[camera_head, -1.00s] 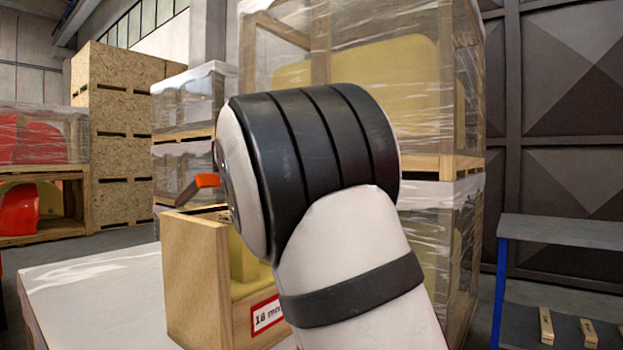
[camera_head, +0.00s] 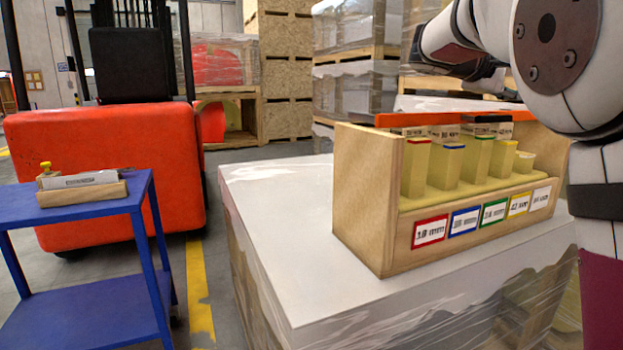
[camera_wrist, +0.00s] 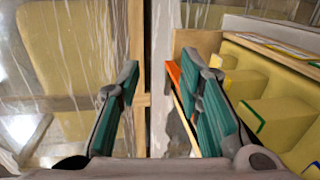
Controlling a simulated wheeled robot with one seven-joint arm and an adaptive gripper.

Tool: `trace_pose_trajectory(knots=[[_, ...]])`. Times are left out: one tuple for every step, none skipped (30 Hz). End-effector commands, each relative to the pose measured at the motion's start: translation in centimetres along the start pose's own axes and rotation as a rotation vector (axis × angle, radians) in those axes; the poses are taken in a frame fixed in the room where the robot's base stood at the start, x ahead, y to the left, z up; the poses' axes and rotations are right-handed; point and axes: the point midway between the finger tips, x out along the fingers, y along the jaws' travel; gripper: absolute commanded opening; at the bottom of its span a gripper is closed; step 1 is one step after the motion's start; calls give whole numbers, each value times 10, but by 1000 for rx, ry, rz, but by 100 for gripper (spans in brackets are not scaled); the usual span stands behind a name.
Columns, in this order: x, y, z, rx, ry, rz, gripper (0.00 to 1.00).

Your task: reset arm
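My gripper (camera_wrist: 163,70) is open in the wrist view, with two teal-padded fingers apart and nothing held between them. In the head view my arm comes in from the upper right, and its dark end is above and behind the wooden box (camera_head: 357,190). The box stands on a white-topped, wrapped pallet load (camera_head: 290,235). It holds several yellow blocks with labels in different colours. An orange bar (camera_head: 400,120) runs along the box top; an orange piece also shows beside the right finger in the wrist view (camera_wrist: 173,72).
A blue cart (camera_head: 85,210) at the left carries a small wooden holder (camera_head: 85,192). An orange forklift (camera_head: 110,150) stands behind it. Wrapped crates (camera_head: 350,85) and stacked wooden boxes (camera_head: 287,75) stand at the back. Floor shows between cart and pallet.

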Motion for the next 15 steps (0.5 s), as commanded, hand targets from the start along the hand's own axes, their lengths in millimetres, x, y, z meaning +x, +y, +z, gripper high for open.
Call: trace_pose_trajectory(knots=[[1, -18, 24, 42, -7, -88, 33], [0, -32, 36, 65, -11, -145, 33], [-4, -51, 53, 95, -16, -223, 33], [-9, -66, 65, 117, -18, -282, 33], [-15, -80, 77, 138, -22, -339, 33], [-25, -99, 92, 166, -26, -414, 33], [-34, -113, 102, 184, -29, -467, 33], [-43, -127, 113, 200, -34, -521, 33], [-57, -144, 127, 221, -37, -589, 33], [-68, -158, 138, 235, -41, -640, 33], [-80, -171, 149, 249, -47, -690, 33], [-97, -188, 162, 265, -51, -754, 33], [-110, -201, 172, 276, -57, -801, 33], [-123, -213, 183, 284, -63, -845, 33], [-142, -229, 196, 296, -69, -903, 33]])
